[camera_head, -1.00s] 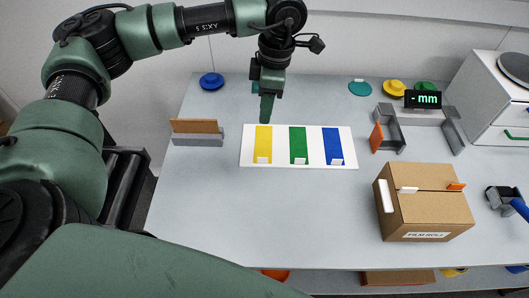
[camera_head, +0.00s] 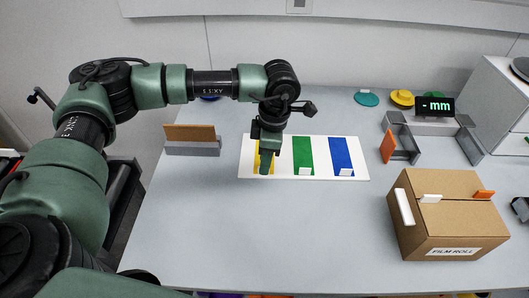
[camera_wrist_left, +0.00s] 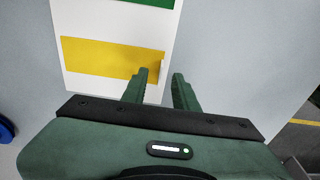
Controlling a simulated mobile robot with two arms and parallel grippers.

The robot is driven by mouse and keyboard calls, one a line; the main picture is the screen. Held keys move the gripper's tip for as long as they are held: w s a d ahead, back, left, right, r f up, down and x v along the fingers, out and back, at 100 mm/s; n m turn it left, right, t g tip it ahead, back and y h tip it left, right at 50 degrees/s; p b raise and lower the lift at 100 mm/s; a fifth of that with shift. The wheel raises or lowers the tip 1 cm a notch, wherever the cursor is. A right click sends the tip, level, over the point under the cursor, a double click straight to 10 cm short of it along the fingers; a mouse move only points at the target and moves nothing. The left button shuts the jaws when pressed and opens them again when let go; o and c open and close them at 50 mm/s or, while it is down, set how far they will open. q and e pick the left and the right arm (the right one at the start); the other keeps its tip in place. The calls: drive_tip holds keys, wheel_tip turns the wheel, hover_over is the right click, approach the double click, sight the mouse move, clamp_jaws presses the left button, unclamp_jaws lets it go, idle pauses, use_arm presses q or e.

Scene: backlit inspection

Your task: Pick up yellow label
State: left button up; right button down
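The yellow label (camera_head: 256,164) is a flat strip on a white board (camera_head: 318,148), left of a green strip (camera_head: 303,153) and a blue strip (camera_head: 341,152). My left gripper (camera_head: 265,170) hangs over the yellow label and hides much of it. In the left wrist view the yellow label (camera_wrist_left: 103,57) lies across the white board. There my left gripper (camera_wrist_left: 161,79) shows two fingers apart, at the label's near end by a small white tab, which is partly hidden. I cannot tell whether the fingers touch it. My right gripper is out of view.
A grey holder with a brown panel (camera_head: 190,137) stands left of the board. A cardboard box (camera_head: 450,215) stands at the front right. Grey brackets (camera_head: 402,145) and a digital mm display (camera_head: 434,106) are behind it. The table front is clear.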

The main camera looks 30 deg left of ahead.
use_arm(q)
drive_tip(key=shift+a+f, duration=0.1)
drive_tip(key=shift+f, duration=0.9)
drive_tip(key=shift+c, duration=0.3)
clamp_jaws()
drive_tip(key=shift+r, duration=0.1)
